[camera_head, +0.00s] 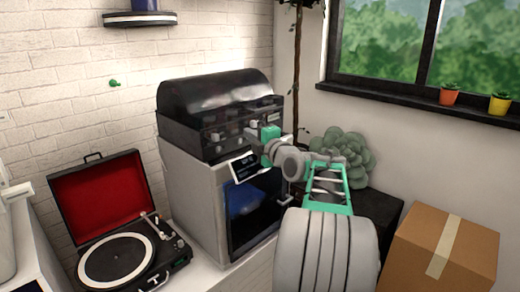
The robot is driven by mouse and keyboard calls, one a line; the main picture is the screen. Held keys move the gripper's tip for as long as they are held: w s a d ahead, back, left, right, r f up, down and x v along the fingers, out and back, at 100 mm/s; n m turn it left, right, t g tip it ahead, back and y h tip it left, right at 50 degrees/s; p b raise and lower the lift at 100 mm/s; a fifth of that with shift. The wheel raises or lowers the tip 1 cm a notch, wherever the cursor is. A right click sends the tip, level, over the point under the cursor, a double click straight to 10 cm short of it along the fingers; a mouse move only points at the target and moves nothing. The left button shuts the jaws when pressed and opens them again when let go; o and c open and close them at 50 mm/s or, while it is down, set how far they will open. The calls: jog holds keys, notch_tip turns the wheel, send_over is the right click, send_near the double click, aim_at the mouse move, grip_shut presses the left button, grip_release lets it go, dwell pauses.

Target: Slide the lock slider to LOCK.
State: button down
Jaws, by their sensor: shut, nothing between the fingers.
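A grey cabinet-like machine (191,205) with a dark glass door (244,232) stands on the white counter. A small dark panel with a white border (244,167) sits at the upper front of it, and a pale handle (285,199) is at the door's right side. I cannot make out the lock slider or any LOCK marking; it may be too small or hidden by my arm. My gripper (252,136) is shut and empty. It is in front of the right part of the black unit's front, above the panel; I cannot tell whether it touches anything.
A black unit with knobs and a domed lid (213,98) sits on the machine. An open record player (103,273) is at left. A leafy plant (343,150) and a cardboard box (411,249) are at right. Two potted plants line the windowsill (415,103).

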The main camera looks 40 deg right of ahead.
jog(key=s, duration=0.6)
jog(key=shift+a, duration=0.45)
jog(key=a+f+m+g+y+p, duration=0.25)
jog(key=a+m+g+p, duration=0.65)
jog(key=a, duration=1.4)
jog(key=s+a+f+m+g+p, duration=0.2)
jog(key=s+a+p, duration=0.3)
jog(key=s, duration=0.4)
jog(key=s+a+f+m+g+p, duration=0.2)
jog(key=s+a+m+p, duration=0.3)
jog(key=s, duration=0.5)
jog(key=shift+s+a+f+g, duration=0.15)
jog(key=shift+a+f+g, duration=0.1)
jog(key=shift+a+g, duration=0.6)
